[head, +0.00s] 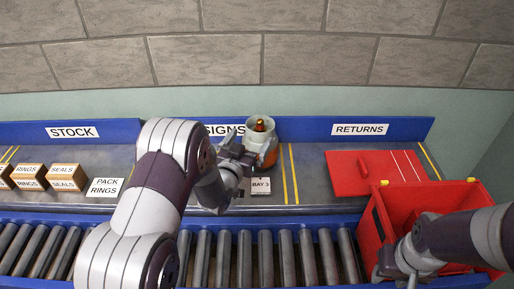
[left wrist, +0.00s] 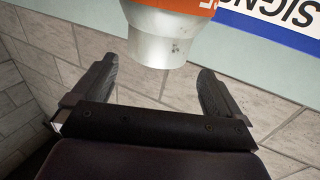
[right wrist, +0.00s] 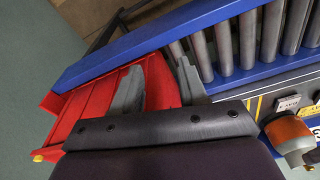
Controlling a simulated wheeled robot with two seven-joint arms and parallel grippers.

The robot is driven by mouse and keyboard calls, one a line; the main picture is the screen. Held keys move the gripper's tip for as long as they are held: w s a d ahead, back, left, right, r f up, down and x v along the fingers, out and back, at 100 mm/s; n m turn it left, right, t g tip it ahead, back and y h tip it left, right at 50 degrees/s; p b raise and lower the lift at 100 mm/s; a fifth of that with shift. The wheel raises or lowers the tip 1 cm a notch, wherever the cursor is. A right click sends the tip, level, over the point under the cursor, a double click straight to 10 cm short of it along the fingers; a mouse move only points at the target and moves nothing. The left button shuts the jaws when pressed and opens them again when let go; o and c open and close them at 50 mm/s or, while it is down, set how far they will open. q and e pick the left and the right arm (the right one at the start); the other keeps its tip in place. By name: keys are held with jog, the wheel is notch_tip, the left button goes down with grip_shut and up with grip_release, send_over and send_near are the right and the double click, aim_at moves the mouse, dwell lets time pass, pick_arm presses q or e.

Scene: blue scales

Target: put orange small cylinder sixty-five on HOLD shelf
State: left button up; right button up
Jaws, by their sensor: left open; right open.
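A pale grey canister with an orange band (head: 270,151) stands on the grey counter in front of the SIGNS panel, with a small orange-brown thing (head: 260,125) in its open top. My left gripper (head: 246,160) is open beside it, at its left. In the left wrist view the canister's grey end (left wrist: 162,48) shows beyond and between the open fingers, with no grip on it. I cannot read a sixty-five on it. My right gripper (right wrist: 165,70) is open and empty over the red crate (right wrist: 85,112). No shelf marked HOLD is readable in view.
A blue-railed roller conveyor (head: 285,255) runs along the front. Boxes marked RINGS (head: 30,170) and SEALS (head: 66,170) stand at left. A BAY 3 card (head: 261,186) is near the canister. A red lid-like panel (head: 372,172) lies under RETURNS.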

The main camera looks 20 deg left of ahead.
aim_at(259, 128)
pick_arm(q)
jog(key=w, duration=0.5)
jog(key=w+d+p, duration=0.1)
jog(key=w, duration=0.2)
jog(key=shift+d+f, duration=0.1)
jog(key=shift+f, duration=0.15)
jog(key=shift+s, duration=0.1)
jog(key=c, duration=1.7)
jog(key=shift+r, duration=0.15)
